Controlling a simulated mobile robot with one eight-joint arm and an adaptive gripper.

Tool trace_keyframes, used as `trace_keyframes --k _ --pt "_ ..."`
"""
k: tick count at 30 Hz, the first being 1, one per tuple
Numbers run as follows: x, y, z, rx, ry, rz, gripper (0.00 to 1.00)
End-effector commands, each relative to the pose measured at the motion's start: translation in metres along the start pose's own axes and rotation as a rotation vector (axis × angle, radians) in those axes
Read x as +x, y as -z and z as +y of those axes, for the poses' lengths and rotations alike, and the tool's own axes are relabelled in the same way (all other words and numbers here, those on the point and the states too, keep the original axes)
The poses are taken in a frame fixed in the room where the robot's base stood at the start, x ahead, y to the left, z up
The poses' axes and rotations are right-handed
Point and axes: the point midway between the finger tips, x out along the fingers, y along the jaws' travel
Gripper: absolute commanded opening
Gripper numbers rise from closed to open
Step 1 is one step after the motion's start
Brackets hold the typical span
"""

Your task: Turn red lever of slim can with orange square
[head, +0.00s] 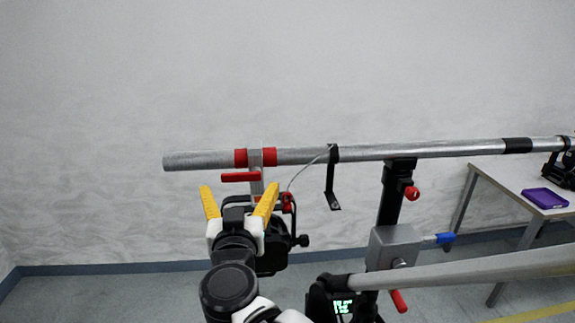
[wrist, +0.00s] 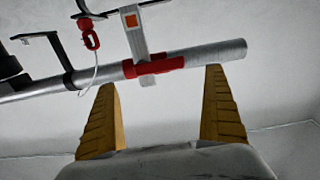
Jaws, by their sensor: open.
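The red lever (head: 240,176) sits on the grey metal clamp (head: 256,180), just below the pipe; it also shows in the wrist view (wrist: 155,67), between and beyond my fingertips. The clamp carries an orange square (wrist: 131,21) in the wrist view. The slim black can (head: 272,262) hangs below the clamp, mostly hidden behind my gripper in the head view. My gripper (head: 238,196) has yellow fingers and is open and empty. It points up at the lever from below; in the wrist view its fingers (wrist: 160,88) stand apart, with the lever clear of them.
A long grey pipe (head: 420,151) crosses the view, its free end at left. A red safety clip (head: 287,201) on a thin cable and a black hook (head: 332,180) hang close by on the right. Further right are a grey box (head: 394,247) and a table (head: 510,190). The left side is free.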

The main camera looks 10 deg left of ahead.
Motion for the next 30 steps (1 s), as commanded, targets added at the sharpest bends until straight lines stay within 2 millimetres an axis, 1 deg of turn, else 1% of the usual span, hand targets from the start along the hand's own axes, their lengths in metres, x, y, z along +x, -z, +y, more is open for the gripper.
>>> trace_keyframes --k 1,3,6,9,12,15,22,23,24,26,27,28,30 --pt "0.012 -0.002 0.001 0.0 -0.003 0.0 1.0" --pt "0.026 -0.002 0.001 0.0 -0.003 -0.001 1.0" --pt "0.043 -0.002 0.001 0.0 -0.002 -0.001 1.0" --pt "0.057 -0.001 0.001 -0.001 -0.001 -0.001 1.0" --pt "0.065 -0.001 0.001 -0.001 -0.001 -0.001 1.0" --pt "0.068 -0.001 0.001 -0.001 0.0 -0.001 1.0" --pt "0.068 0.0 0.001 -0.001 0.0 -0.001 1.0" --pt "0.068 0.0 0.001 -0.001 0.0 -0.001 0.91" --pt "0.068 0.0 0.001 -0.001 0.0 -0.001 0.79" --pt "0.068 0.0 0.001 -0.001 0.0 -0.001 0.6" --pt "0.068 0.0 0.001 -0.001 0.0 -0.001 0.48" --pt "0.068 0.0 0.001 -0.001 0.0 -0.002 0.39" --pt "0.068 0.0 0.001 0.0 0.0 -0.002 0.38"
